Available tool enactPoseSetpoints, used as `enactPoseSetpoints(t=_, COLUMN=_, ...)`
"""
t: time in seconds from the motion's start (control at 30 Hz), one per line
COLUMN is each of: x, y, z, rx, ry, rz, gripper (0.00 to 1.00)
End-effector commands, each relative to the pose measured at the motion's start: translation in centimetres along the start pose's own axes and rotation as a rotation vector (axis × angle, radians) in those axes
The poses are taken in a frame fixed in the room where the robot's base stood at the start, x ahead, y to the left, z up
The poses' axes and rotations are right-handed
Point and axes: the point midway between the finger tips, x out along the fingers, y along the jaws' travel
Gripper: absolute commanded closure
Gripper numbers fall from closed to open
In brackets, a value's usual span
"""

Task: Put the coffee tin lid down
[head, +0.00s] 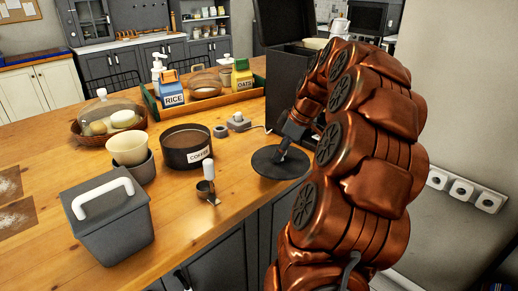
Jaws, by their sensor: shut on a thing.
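The coffee tin lid (268,164) is a dark, flat disc at the right edge of the wooden island in the head view. The coffee tin (187,150) is a wide, dark, round container with a COFFEE label. It stands open to the left of the lid, apart from it.
A grey bin (108,225) and a cream bowl (127,150) are left. A wooden tray (215,103) with rice and oats cartons is behind. A dark box (288,85) stands behind the lid. Bare wood lies front-centre.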

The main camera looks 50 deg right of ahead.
Motion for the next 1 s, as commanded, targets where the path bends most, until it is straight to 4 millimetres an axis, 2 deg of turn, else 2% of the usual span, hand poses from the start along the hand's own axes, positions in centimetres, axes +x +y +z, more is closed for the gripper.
enactPoseSetpoints(t=0.3, x=2.3, y=2.8, z=-4.7, rx=-0.001, ry=-0.001, rz=0.000, gripper=0.99)
enactPoseSetpoints(t=0.53, x=3.8, y=4.3, z=-7.2, rx=0.000, ry=-0.001, rz=0.000, gripper=0.99)
enactPoseSetpoints(t=0.73, x=4.2, y=4.7, z=-7.9, rx=-0.001, ry=0.001, rz=0.003, gripper=0.99)
enactPoseSetpoints(t=1.0, x=6.2, y=4.6, z=-7.0, rx=0.001, ry=-0.001, rz=-0.003, gripper=0.99)
